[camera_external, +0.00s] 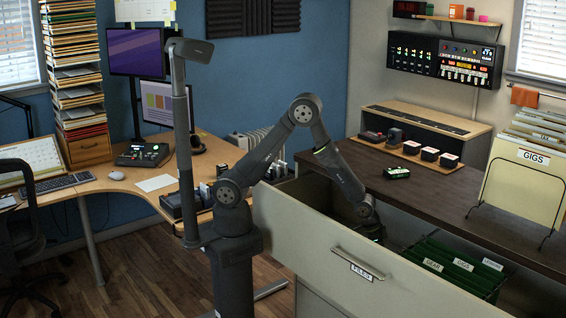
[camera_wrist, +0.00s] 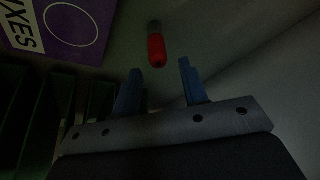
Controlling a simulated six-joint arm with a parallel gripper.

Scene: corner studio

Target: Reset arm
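My arm reaches down into the open drawer (camera_external: 310,243), whose pale front has a handle and a label. My gripper (camera_wrist: 160,68) is low inside the drawer; in the external view the drawer front partly hides it. In the wrist view its two blue fingers stand apart with nothing between them. A small red object with a grey end (camera_wrist: 156,48) lies just beyond the fingertips, apart from them.
Green hanging files (camera_external: 450,265) fill the drawer's right part. The dark countertop (camera_external: 430,200) borders the drawer behind, bearing a small green-black box (camera_external: 396,172).

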